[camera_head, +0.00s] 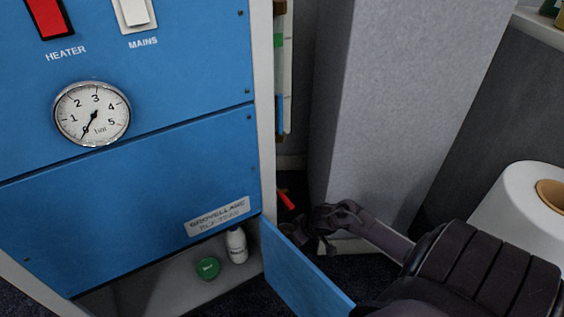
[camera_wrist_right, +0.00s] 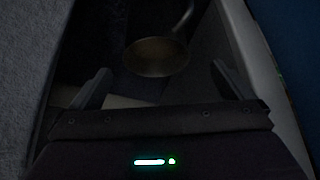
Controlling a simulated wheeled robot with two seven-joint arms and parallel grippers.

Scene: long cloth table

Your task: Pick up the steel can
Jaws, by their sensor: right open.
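A dim, round metal vessel, which looks like the steel can (camera_wrist_right: 158,58), shows in the right wrist view. It lies beyond and roughly between the two fingers of my right gripper (camera_wrist_right: 163,84), apart from them. A curved, handle-like strip rises at its upper right; I cannot tell if it belongs to it. The fingers are spread and nothing is between their tips. In the head view my right gripper (camera_head: 322,232) reaches down into the dark gap between the blue cabinet and the grey column. A brownish round edge beside it may be the can, mostly hidden. My left gripper is out of view.
The blue cabinet (camera_head: 130,190) has an open lower door (camera_head: 300,275) close to my right gripper. A white bottle (camera_head: 236,245) and a green-topped container (camera_head: 208,268) stand inside. The grey column (camera_head: 400,90) bounds the gap. A white roll (camera_head: 515,215) is at right.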

